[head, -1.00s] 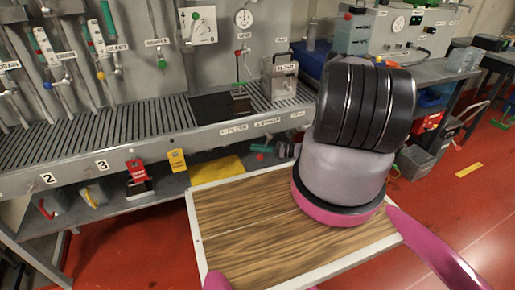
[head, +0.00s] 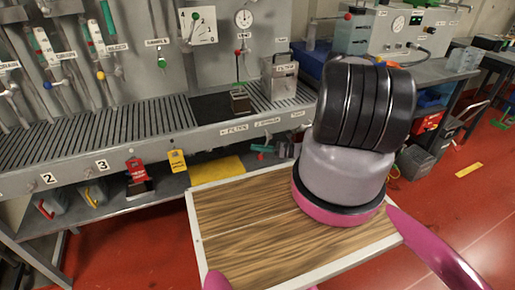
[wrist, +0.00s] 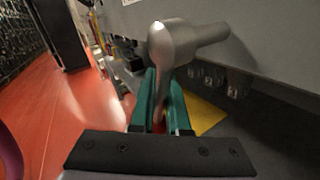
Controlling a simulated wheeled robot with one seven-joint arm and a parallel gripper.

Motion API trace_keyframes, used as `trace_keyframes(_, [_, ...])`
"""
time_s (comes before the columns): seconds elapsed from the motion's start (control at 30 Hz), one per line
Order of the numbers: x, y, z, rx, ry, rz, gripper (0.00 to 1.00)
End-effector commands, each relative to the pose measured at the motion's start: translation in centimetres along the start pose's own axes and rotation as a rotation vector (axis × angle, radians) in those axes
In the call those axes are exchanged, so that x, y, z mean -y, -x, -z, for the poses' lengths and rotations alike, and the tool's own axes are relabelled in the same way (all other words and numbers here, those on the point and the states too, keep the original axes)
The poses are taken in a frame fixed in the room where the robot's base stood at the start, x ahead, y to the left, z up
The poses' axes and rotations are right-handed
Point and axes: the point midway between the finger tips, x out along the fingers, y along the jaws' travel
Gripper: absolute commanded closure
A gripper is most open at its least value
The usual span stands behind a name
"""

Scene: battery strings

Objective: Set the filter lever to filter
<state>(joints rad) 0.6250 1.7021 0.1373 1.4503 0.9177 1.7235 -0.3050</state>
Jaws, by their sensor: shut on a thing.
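The filter lever (wrist: 198,36) shows in the wrist view as a grey metal handle with a rounded end, reaching off to the upper right. My gripper (wrist: 161,85) has teal fingers on either side of the part below that rounded end and is shut on it. The lever's far end and any position mark on it are not readable there. In the head view a FILTER label (head: 235,129) is on the bench's front edge, with more labels to its right. My dark, bulky arm covers the area right of them, and I cannot make out the lever there.
The grey bench (head: 150,142) has a slotted top and a back panel with valves and gauges. A metal box (head: 280,80) stands on it. A yellow sheet (head: 215,169) lies below.

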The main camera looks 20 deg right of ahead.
Motion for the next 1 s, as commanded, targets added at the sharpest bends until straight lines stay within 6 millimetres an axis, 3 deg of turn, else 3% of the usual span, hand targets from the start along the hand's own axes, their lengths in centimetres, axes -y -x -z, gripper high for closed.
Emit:
trace_keyframes(0.3, [0.0, 0.1, 0.0, 0.006, -0.004, 0.001, 1.0])
trace_keyframes(0.6, [-0.8, -0.9, -1.1, 0.201, -0.125, -0.04, 1.0])
trace_keyframes(0.93, [-0.9, -1.0, -1.3, 0.22, -0.139, -0.047, 1.0])
trace_keyframes(1.0, [-0.9, -1.0, -1.3, 0.22, -0.138, -0.047, 0.64])
